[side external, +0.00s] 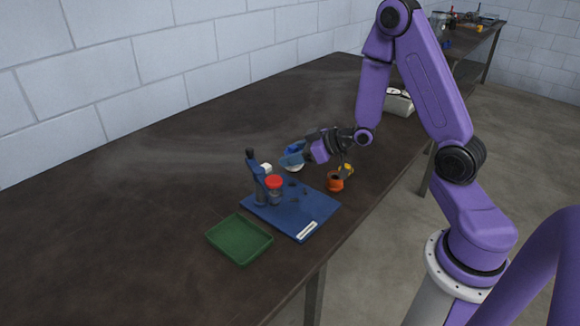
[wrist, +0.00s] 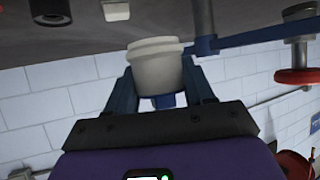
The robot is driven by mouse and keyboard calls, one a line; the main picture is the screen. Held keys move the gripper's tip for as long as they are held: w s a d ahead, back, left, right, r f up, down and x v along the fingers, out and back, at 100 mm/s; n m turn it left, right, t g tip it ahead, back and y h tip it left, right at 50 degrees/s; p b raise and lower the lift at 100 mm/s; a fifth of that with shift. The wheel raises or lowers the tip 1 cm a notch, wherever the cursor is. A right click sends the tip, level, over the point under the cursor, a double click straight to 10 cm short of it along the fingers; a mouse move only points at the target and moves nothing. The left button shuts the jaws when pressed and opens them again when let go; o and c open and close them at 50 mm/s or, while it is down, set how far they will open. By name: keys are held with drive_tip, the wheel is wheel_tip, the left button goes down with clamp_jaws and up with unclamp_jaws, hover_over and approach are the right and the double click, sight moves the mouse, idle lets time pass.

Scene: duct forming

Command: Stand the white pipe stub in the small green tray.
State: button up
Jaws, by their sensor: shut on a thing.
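The white pipe stub (wrist: 157,66) is a short off-white ring-rimmed piece in the wrist view. My gripper (wrist: 160,84) is shut on it, with a blue finger on each side. In the side view my gripper (side external: 295,160) reaches out sideways above the table, behind the blue board, and the stub shows there only as a small pale shape (side external: 293,150). The small green tray (side external: 240,240) lies flat and empty at the front left of the board, well apart from my gripper.
A blue board (side external: 290,212) carries a blue upright fixture (side external: 258,178) and a red-topped part (side external: 274,183), between my gripper and the tray. An orange part (side external: 335,182) is near the board's right corner. A small white block (side external: 266,168) is behind the fixture. The table's left is clear.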

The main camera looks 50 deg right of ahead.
wheel_tip(320, 180, up, 8)
drive_tip(key=shift+a+r, duration=0.1)
drive_tip(key=shift+r, duration=0.05)
drive_tip(key=shift+w+a+r+m+t+h, duration=0.65)
drive_tip(key=shift+a+r+m+h, duration=1.1)
drive_tip(key=shift+a, duration=4.65)
drive_tip(key=s+a+f+m+g+h, duration=0.1)
drive_tip(key=s+a+f+m+h, duration=0.15)
drive_tip(key=s, duration=0.55)
drive_tip(key=s+a+f+m+h, duration=0.1)
drive_tip(key=s+a+m+h, duration=0.2)
drive_tip(key=s, duration=0.4)
hover_over(239, 241)
drive_tip(key=s, duration=0.1)
drive_tip(key=shift+h, duration=0.3)
drive_tip(key=f, duration=1.4)
drive_tip(key=shift+d, duration=0.2)
drive_tip(key=shift+w+a+f, duration=0.2)
drive_tip(key=shift+w+f, duration=0.25)
drive_tip(key=shift+f, duration=1.75)
drive_tip(key=shift+f, duration=0.15)
